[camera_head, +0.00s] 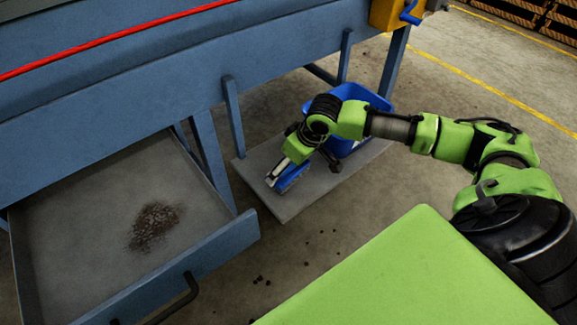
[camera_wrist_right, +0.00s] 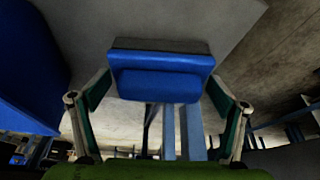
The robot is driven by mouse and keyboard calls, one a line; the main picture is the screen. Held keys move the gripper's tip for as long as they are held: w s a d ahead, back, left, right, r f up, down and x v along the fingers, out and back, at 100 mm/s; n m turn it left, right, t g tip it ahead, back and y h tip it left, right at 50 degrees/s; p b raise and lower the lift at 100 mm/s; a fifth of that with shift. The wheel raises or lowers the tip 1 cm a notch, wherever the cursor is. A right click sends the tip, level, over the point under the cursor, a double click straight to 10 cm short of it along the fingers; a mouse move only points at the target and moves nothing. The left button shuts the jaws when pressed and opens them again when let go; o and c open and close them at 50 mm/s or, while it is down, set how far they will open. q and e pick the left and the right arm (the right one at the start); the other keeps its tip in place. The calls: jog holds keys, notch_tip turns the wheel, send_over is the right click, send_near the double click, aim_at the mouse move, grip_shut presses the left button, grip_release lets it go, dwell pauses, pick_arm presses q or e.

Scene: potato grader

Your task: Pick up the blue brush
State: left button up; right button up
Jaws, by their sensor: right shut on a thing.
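The blue brush (camera_head: 291,178) is at my right gripper (camera_head: 279,174), low over the grey board in the head view. In the right wrist view the blue brush (camera_wrist_right: 160,75) lies across between the two fingers, its dark edge facing away from me. My right gripper (camera_wrist_right: 160,95) is shut on it. I cannot tell whether the brush still touches the board. My left gripper is in neither view.
A blue bin (camera_head: 349,98) stands on the grey board (camera_head: 292,203) behind my right wrist; it also shows in the right wrist view (camera_wrist_right: 30,70). An open drawer (camera_head: 85,225) with a dark soil heap (camera_head: 155,225) is at left. Blue machine legs (camera_head: 231,115) stand close by. Crumbs lie on the floor.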

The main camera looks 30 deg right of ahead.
notch_tip(320, 180, up, 3)
jog(key=shift+f+p, duration=0.15)
jog(key=shift+p, duration=0.35)
pick_arm(q)
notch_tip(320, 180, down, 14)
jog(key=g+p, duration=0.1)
jog(key=p, duration=0.2)
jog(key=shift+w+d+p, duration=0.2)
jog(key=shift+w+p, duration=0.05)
jog(key=shift+p, duration=0.1)
pick_arm(e)
jog(key=s+r, duration=1)
jog(key=s, duration=0.4)
jog(key=shift+d, duration=0.45)
